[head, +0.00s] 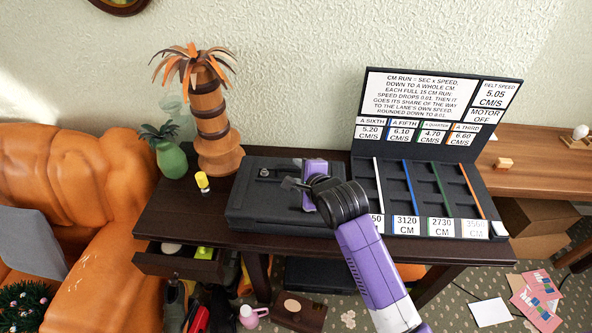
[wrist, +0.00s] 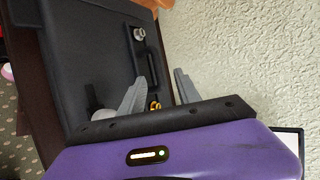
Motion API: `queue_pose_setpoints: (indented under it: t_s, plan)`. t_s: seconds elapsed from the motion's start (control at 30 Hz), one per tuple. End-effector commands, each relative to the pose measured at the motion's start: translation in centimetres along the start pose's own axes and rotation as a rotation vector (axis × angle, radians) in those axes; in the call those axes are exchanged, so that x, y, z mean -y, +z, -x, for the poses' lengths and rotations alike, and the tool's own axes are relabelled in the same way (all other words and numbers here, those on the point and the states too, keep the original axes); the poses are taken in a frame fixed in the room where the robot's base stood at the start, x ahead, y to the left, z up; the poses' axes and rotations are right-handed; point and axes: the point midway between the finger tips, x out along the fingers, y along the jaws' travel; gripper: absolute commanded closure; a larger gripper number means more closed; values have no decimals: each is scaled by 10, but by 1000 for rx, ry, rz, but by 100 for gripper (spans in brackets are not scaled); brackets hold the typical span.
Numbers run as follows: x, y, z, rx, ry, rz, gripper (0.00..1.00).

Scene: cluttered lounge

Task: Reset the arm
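My gripper (head: 288,184) is above the black case (head: 250,215) on the dark table, with its fingers pointing left in the head view. My purple arm reaches up to it from the lower right. In the wrist view my gripper (wrist: 160,78) shows two grey fingers set apart with nothing held between them. The black case (wrist: 85,50) lies beyond the fingers, with a round grey knob (wrist: 139,33) on it. A small yellow ring shows between the fingers, partly hidden.
A palm-shaped wooden ornament (head: 213,120), a green vase (head: 171,160) and a yellow-capped bottle (head: 202,182) stand left of the case. A lane board with signs (head: 432,110) stands right. An open drawer (head: 180,262) juts out below. An orange armchair (head: 110,190) is left.

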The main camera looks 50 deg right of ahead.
Motion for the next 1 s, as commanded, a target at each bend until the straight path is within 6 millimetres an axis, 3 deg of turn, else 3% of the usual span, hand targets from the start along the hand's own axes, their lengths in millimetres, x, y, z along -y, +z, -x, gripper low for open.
queue_pose_setpoints:
  t_s: [0.4, 0.57, 0.63, 0.73, 1.0]
  plan:
    - [2, 0, 0, 2, -6, 48, 61]
    - [30, 11, 5, 25, -117, 273, 61]
    - [47, 19, 14, 32, -200, 415, 61]
    - [50, 28, 34, 30, -299, 637, 61]
    - [2, 46, 120, -6, -518, 1237, 61]
